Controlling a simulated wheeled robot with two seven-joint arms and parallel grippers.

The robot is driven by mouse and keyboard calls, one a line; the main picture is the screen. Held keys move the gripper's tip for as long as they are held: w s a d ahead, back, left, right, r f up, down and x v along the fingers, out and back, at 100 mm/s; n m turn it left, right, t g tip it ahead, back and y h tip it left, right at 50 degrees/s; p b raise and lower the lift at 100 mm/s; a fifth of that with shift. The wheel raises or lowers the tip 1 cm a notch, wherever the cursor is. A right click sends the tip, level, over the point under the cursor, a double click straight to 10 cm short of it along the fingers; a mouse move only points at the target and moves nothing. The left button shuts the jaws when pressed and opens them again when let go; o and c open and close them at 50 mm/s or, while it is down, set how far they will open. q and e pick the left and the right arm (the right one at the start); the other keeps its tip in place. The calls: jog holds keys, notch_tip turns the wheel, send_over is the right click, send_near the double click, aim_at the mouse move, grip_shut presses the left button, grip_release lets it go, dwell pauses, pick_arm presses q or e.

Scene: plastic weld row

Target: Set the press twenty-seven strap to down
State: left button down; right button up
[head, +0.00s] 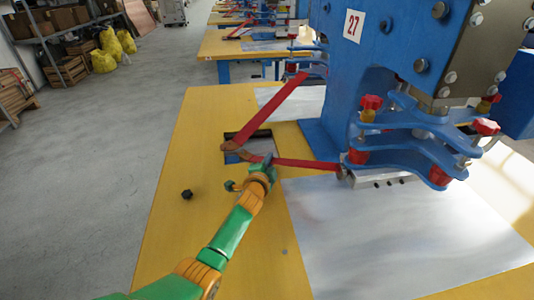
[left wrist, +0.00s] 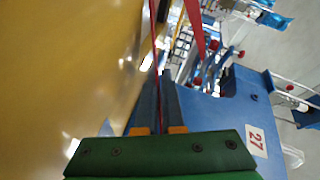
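The blue press (head: 400,50) with the number plate 27 (head: 353,25) stands at the right of the head view. Its red strap (head: 282,103) slopes down left from the press to a bend above a dark opening in the yellow table, then runs right, low, to the clamp area. My left gripper (head: 265,165) is at the lower run, just right of the bend. In the left wrist view, its two dark fingers (left wrist: 160,95) are close together with the thin red strap (left wrist: 154,45) between them. The fingertips are partly hidden in the head view. My right gripper is not in view.
The yellow table (head: 195,125) has a rectangular opening (head: 248,140) under the strap's bend. A shiny metal sheet (head: 385,240) lies under the press. More tables are behind; the grey floor (head: 100,150) at left is clear.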

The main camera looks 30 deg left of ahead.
pick_arm(q)
jog(key=c, duration=1)
grip_release()
jog(key=shift+d+f, duration=0.1)
jog(key=shift+f, duration=0.15)
jog(key=shift+c, duration=0.2)
jog(key=shift+r, duration=0.1)
jog(key=shift+s+r+p, duration=0.1)
jog(key=shift+s+p, duration=0.25)
jog(key=shift+p, duration=0.05)
jog(key=p+v, duration=0.2)
jog(key=v, duration=0.3)
jog(key=shift+s+d+r, duration=0.1)
jog(key=shift+s+d, duration=0.1)
jog(key=shift+s, duration=0.4)
